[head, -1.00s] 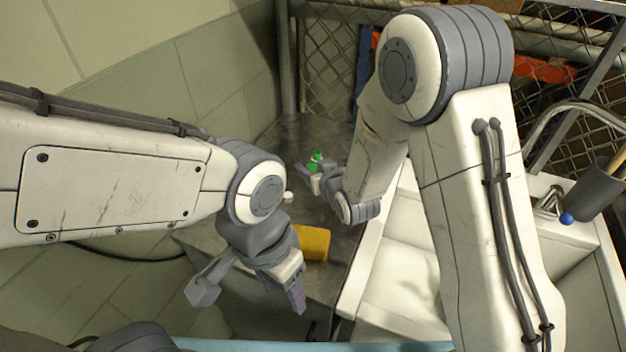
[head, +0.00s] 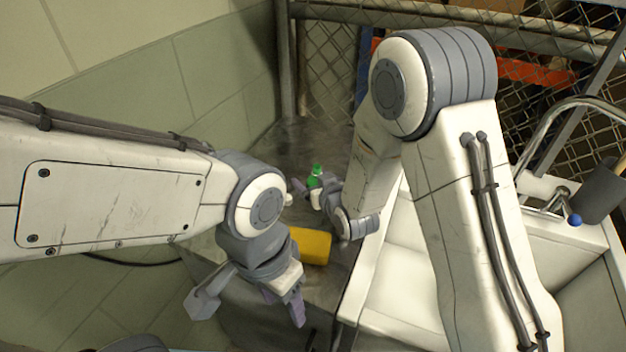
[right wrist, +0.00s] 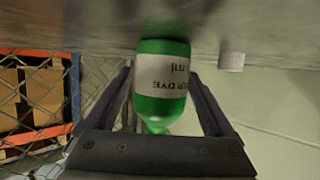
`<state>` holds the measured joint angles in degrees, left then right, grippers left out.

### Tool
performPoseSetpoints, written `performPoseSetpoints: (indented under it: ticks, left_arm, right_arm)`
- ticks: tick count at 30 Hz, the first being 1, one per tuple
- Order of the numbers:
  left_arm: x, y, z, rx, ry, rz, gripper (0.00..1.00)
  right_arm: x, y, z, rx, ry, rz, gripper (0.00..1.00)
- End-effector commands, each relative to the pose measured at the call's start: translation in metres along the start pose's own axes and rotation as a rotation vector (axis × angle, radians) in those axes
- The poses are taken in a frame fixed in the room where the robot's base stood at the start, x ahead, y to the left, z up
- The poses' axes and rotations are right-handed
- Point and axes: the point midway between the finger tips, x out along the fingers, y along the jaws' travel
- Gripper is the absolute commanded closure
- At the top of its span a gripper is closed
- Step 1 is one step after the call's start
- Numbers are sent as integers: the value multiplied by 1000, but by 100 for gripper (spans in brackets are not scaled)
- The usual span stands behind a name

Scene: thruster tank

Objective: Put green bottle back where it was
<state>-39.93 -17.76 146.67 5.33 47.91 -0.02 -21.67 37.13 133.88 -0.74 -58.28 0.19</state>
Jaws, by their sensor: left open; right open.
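The green bottle (head: 316,171) is at the far part of the grey metal counter (head: 300,145), partly hidden by my right gripper (head: 312,190). In the right wrist view the green bottle (right wrist: 161,100) has a white label with dark lettering and appears upside down. Its base meets the counter surface at the top of that picture, so it looks upright on the counter. My right gripper (right wrist: 160,82) is open, with one finger on each side of the bottle and visible gaps to it. My left gripper (head: 250,308) is open and empty, low and nearer than the bottle.
A yellow block (head: 312,246) lies on the counter between my grippers. A white sink (head: 400,290) with a curved faucet (head: 540,130) is on the right. A wire fence (head: 330,60) stands behind. A small pale block (right wrist: 231,61) shows in the right wrist view.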

Motion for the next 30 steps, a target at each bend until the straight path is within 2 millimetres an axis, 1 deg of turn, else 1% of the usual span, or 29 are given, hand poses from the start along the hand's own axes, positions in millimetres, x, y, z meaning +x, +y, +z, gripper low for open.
performPoseSetpoints:
  ticks: [5,8,14,16,23,30]
  left_arm:
    - [-6,0,0,0,0,0,42]
    - [-1,0,0,0,0,0,42]
    - [4,0,0,0,0,0,42]
    - [-11,1,0,0,-1,0,42]
    - [-42,3,-2,0,0,0,42]
    - [-80,6,-4,0,0,0,42]
  right_arm:
    - [-3,0,-6,0,0,0,13]
    - [-15,0,-2,0,-1,0,13]
    - [-50,0,-2,0,1,0,13]
    - [-54,0,-7,0,-4,0,13]
    - [-62,0,-8,0,-7,0,13]
    - [-78,0,-9,0,-7,0,13]
